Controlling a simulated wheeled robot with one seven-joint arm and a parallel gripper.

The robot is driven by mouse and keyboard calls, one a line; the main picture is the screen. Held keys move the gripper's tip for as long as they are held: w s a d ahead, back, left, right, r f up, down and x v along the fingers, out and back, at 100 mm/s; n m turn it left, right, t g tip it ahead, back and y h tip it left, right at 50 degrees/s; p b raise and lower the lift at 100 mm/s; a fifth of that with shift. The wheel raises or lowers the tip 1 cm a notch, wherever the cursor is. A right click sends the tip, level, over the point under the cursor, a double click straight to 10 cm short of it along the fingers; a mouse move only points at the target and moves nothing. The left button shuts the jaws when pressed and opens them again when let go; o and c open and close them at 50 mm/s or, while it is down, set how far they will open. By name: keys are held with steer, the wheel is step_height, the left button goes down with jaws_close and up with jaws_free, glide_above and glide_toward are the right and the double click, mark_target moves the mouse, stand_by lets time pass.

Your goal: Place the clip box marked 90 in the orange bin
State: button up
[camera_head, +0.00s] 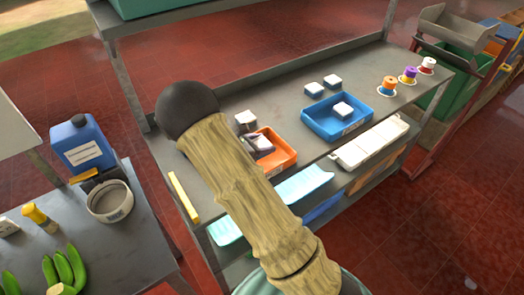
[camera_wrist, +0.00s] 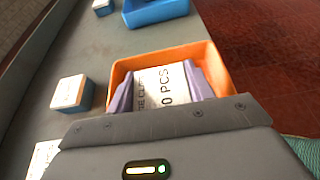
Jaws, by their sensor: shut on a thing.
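The orange bin (camera_head: 284,160) stands on the grey bench in the head view and fills the middle of the wrist view (camera_wrist: 207,52). My gripper (camera_wrist: 166,88) has its purple fingers shut on a white clip box (camera_wrist: 160,80). The label shows "0 PCS"; any digit before the 0 is not readable. The box and fingertips lie within the bin's outline; I cannot tell whether the box touches its floor.
A white box (camera_head: 245,120) sits beside the orange bin. A blue bin (camera_head: 325,126) holds one box (camera_head: 343,110), with two loose boxes behind it. Coloured-top containers (camera_head: 388,85) stand at the far right. A large bamboo-like shape in the foreground hides part of the bench.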

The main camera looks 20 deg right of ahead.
steer(key=shift+f, duration=1.9)
steer(key=o, duration=1)
steer(key=shift+c, duration=0.2)
steer(key=shift+a, duration=0.1)
steer(key=b+v, duration=0.1)
steer(key=v, duration=1.1)
